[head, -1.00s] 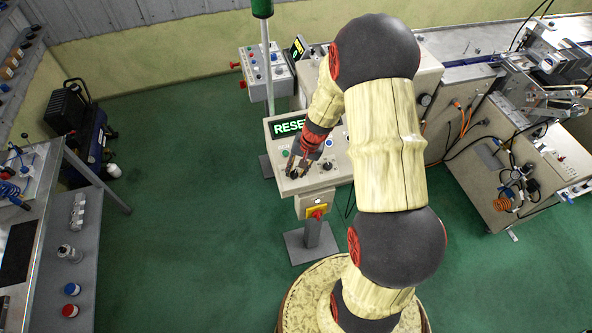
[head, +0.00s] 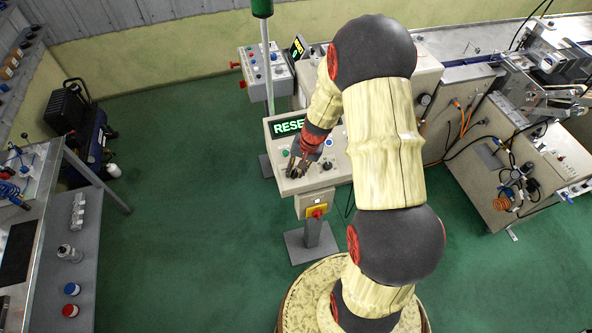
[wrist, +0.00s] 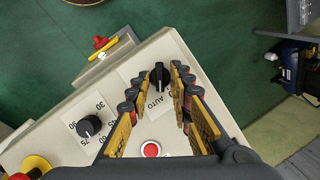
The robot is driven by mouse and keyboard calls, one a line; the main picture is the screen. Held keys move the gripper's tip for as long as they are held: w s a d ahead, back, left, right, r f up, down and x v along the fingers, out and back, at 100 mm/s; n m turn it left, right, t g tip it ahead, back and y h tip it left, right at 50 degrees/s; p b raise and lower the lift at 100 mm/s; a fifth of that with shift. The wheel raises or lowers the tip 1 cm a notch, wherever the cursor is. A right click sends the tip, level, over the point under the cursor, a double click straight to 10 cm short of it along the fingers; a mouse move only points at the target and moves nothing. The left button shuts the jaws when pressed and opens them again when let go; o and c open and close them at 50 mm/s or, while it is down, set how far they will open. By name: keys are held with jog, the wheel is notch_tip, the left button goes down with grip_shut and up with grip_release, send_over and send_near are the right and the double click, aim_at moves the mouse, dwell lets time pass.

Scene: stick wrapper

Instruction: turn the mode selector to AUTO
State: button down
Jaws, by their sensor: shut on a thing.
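The mode selector (wrist: 159,77) is a black knob on the sloped face of a light control panel (wrist: 122,78). The word AUTO is printed beside it, just below it in the wrist view. The knob stands roughly up and down in that view; which mark it points at I cannot tell. My gripper (wrist: 158,73) has its fingers on both sides of the knob and is shut on it. In the head view my gripper (head: 298,166) is at the panel's left front part, where the fingers mostly hide the knob.
A second black knob (wrist: 88,125) with numbers and a red push button (wrist: 150,149) are close by on the panel. A red-and-yellow switch (head: 317,211) sits below the panel. Green floor is free to the left.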

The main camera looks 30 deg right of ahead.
jog(key=b, duration=0.1)
jog(key=m+b, duration=0.1)
jog(key=shift+d+f+b, duration=0.15)
jog(key=shift+f+b, duration=0.1)
jog(key=shift+b, duration=0.1)
jog(key=shift+s+r+m+t+y+b, duration=0.15)
jog(key=shift+m+t+y+b, duration=0.3)
jog(key=shift+m+b, duration=0.25)
jog(key=c, duration=1.9)
grip_release()
jog(key=shift+r, duration=0.15)
jog(key=v, duration=1.1)
jog(key=shift+r, duration=0.4)
